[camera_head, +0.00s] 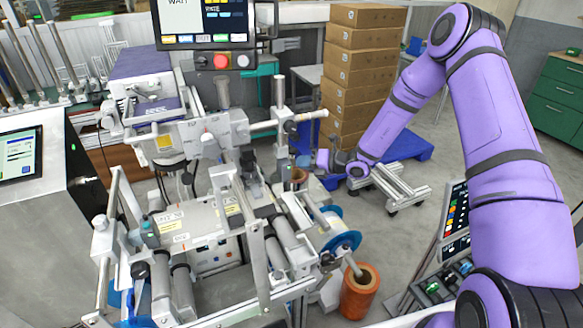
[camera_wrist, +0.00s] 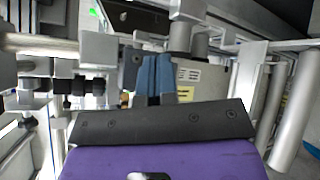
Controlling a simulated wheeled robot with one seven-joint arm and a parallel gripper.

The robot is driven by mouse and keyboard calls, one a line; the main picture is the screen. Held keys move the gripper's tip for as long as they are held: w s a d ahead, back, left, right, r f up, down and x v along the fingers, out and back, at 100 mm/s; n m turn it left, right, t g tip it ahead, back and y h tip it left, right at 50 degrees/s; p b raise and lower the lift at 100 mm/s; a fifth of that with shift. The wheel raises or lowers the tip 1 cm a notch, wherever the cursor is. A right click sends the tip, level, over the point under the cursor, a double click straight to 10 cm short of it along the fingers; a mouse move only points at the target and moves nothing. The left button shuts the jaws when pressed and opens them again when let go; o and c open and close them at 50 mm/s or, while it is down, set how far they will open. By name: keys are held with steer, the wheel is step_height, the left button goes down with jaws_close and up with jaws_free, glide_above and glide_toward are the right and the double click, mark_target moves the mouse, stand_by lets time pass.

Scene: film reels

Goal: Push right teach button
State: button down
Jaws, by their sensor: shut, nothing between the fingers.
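My gripper (camera_head: 303,161) is at the right side of the film-reel machine (camera_head: 215,225), beside its upper frame. In the wrist view its two blue fingers (camera_wrist: 153,72) are together with nothing between them. They point toward grey machine parts and a plate with small labels (camera_wrist: 188,75). I cannot tell which part is the right teach button; no legible teach label shows, and the fingers may hide it. I cannot tell whether the fingertips touch anything.
A screen panel with a red button (camera_head: 221,61) hangs above the machine. Metal rods and rollers (camera_head: 275,250) crowd the space around my gripper. An orange-brown roll (camera_head: 360,291) stands on the floor. Stacked boxes (camera_head: 362,65) are behind my arm. A keypad panel (camera_head: 455,225) stands at right.

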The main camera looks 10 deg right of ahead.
steer(key=shift+d, duration=0.1)
steer(key=shift+w+d, duration=0.25)
steer(key=shift+d, duration=0.95)
steer(key=shift+w+d, duration=0.25)
steer(key=shift+d, duration=0.9)
steer(key=s+a+r+n+g+h, duration=0.2)
steer(key=s+r+n+g, duration=0.2)
steer(key=s+r+n, duration=0.7)
steer(key=s+a+r+n+g+h, duration=0.25)
steer(key=s+r+n, duration=0.35)
steer(key=r+n, duration=0.5)
steer(key=s+d+r+n+t+h, duration=0.1)
steer(key=s+d+r+n+h, duration=0.1)
steer(key=s, duration=0.6)
steer(key=s+d+r+n+t+h, duration=0.1)
steer(key=s+d+r+n+h, duration=0.2)
steer(key=s+r+n, duration=0.4)
steer(key=s+d+r+n+t+h, duration=0.1)
steer(key=s+d+r+n+h, duration=0.2)
steer(key=s, duration=0.8)
steer(key=shift+s+d+r+n, duration=0.2)
steer(key=shift+d+r+n, duration=0.4)
steer(key=shift+r+n, duration=0.5)
